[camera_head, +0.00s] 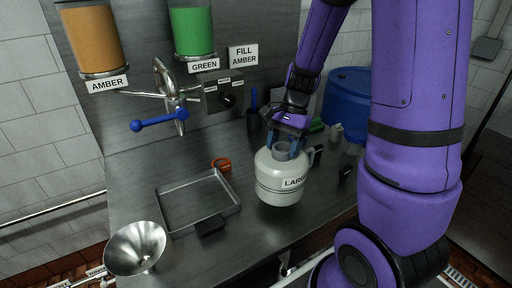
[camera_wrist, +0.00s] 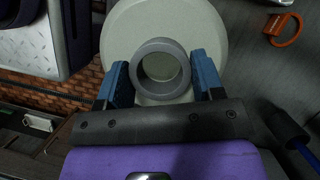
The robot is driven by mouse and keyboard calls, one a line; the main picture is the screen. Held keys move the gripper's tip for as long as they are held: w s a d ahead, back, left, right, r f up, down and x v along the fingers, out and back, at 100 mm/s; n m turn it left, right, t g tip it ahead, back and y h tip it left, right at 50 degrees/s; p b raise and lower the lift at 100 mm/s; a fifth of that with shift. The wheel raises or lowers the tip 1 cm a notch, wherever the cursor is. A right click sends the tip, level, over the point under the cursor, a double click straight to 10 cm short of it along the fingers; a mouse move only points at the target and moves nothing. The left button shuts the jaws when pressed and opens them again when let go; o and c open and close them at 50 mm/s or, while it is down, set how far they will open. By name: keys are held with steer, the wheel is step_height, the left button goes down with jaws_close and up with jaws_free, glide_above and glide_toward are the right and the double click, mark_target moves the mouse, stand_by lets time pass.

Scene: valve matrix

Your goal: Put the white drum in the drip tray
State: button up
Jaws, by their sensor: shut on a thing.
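The white drum (camera_head: 281,179) is a round container with a grey neck, a dark side handle and a label reading "LARG…", partly cut off. My gripper (camera_head: 291,138) is above it, shut on its neck. In the wrist view the blue fingers of my gripper (camera_wrist: 165,80) stand on both sides of the grey neck of the white drum (camera_wrist: 122,30). The drip tray (camera_head: 163,212) is a shallow empty metal tray on the steel bench, left of the drum. I cannot tell whether the drum touches the bench.
A black block (camera_head: 210,226) sits at the tray's front edge and an orange ring (camera_head: 221,164) at its back right corner. A metal funnel (camera_head: 136,247) stands front left. A valve with a blue lever (camera_head: 158,122) is behind. A blue barrel (camera_head: 345,95) stands back right.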

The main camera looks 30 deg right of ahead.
steer(key=w+a+f, duration=0.3)
steer(key=w+f, duration=0.1)
steer(key=w, duration=0.4)
steer(key=shift+w+f, duration=0.15)
steer(key=shift+w, duration=0.2)
steer(key=shift+d+f, duration=0.1)
steer(key=shift+f, duration=0.05)
steer(key=o, duration=1.5)
steer(key=shift+o, duration=0.2)
